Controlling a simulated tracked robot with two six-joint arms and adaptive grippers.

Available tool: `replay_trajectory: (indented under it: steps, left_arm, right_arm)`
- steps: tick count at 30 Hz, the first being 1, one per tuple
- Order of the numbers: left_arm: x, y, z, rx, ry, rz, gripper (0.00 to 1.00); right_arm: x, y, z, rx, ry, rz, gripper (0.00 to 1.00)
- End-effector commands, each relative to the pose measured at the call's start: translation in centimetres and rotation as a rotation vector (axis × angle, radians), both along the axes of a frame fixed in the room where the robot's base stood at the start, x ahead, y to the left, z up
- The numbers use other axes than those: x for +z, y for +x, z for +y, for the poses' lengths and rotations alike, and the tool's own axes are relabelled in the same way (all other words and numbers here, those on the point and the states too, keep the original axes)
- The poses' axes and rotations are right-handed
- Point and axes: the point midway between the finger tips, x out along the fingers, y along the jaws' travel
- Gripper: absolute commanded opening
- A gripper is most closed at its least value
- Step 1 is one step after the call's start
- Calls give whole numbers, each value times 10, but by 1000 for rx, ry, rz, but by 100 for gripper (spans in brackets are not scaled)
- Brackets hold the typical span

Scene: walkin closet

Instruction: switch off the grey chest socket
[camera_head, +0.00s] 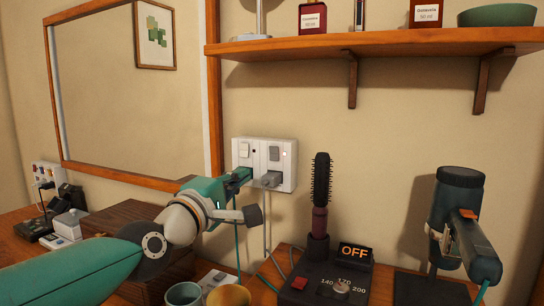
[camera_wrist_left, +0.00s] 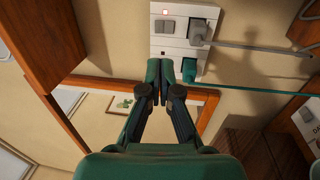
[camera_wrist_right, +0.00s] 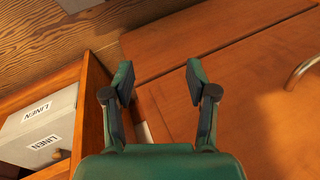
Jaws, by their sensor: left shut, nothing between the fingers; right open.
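A white double wall socket (camera_head: 264,140) sits above the dresser. Its right half has a grey switch (camera_head: 275,153) with a red light (camera_head: 285,153) lit beside it and a grey plug (camera_head: 270,180) below. Its left half has a white switch (camera_head: 244,150) and a dark indicator. In the left wrist view the grey switch (camera_wrist_left: 165,25), lit light (camera_wrist_left: 165,12) and grey plug (camera_wrist_left: 197,28) lie beyond my fingertips. My left gripper (camera_head: 243,175) is shut and empty, in front of the left half's lower part; contact is unclear. My right gripper (camera_wrist_right: 160,75) is open and empty.
A hairbrush (camera_head: 321,190) stands in a dark base with an OFF display (camera_head: 355,252). A dark green appliance (camera_head: 459,215) stands at right. A shelf (camera_head: 380,43) overhangs the socket; a framed mirror (camera_head: 130,90) is left.

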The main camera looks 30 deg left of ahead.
Motion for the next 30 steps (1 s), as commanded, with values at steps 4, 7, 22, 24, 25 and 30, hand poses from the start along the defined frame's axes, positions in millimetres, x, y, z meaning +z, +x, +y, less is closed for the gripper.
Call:
replay_trajectory:
  steps: [4, 7, 22, 24, 25, 30]
  left_arm:
    - [0, 3, 4, 7, 0, 2, 0]
    - [1, 13, 5, 9, 0, 3, 0]
    - [13, 106, 11, 10, 1, 3, 0]
    - [14, 116, 12, 10, 0, 3, 0]
    - [15, 120, 12, 11, 0, 2, 0]
    - [16, 133, 13, 11, 1, 2, 0]
  right_arm:
    - [0, 0, 0, 0, 0, -1, 57]
    - [0, 0, 0, 1, 0, -1, 57]
    - [13, 0, 0, 0, 0, -1, 57]
    - [15, 0, 0, 0, 0, -1, 57]
    - [16, 0, 0, 0, 0, -1, 57]
    - [18, 0, 0, 0, 0, -1, 57]
